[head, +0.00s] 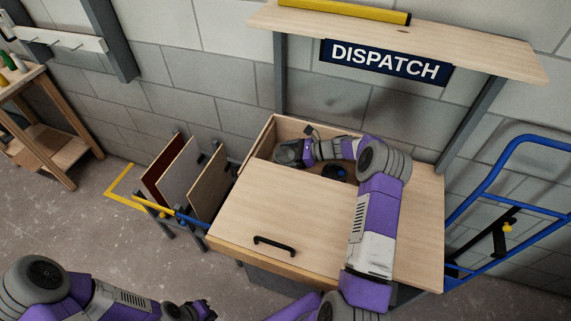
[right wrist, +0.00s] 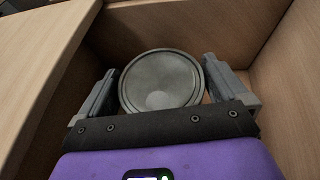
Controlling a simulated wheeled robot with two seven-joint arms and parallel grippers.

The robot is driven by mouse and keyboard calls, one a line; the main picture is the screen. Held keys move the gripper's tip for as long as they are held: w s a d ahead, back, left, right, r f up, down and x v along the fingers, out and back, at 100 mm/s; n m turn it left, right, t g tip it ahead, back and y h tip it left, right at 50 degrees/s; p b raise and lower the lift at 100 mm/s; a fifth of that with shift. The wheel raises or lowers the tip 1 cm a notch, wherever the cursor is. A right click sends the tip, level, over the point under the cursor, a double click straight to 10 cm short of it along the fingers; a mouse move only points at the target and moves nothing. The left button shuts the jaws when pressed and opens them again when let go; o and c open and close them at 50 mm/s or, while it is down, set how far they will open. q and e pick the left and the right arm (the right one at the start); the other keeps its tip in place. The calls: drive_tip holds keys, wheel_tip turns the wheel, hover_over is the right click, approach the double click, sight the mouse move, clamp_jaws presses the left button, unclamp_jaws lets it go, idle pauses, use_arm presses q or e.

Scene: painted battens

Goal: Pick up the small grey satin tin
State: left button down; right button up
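The small grey satin tin (right wrist: 160,80) is round with a flat, rimmed lid. In the right wrist view it stands in a wooden compartment. My right gripper (right wrist: 160,72) is open, with one finger on each side of the tin; narrow gaps seem to show beside it. In the head view my right arm reaches over into the open back part of the wooden chest (head: 225,239), and the fingers and tin are hidden there. My left gripper (head: 201,309) is low at the bottom edge of the head view, away from the chest; its fingers are too small to read.
The compartment walls (right wrist: 275,95) stand close around my right gripper. The chest's top has a black handle (head: 274,246). Upright panels (head: 208,184) stand in a rack to its left, and a blue trolley (head: 490,180) is at right. A shelf (head: 450,45) overhangs behind.

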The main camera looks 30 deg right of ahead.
drive_tip(key=shift+r, duration=0.1)
drive_tip(key=c, duration=1.1)
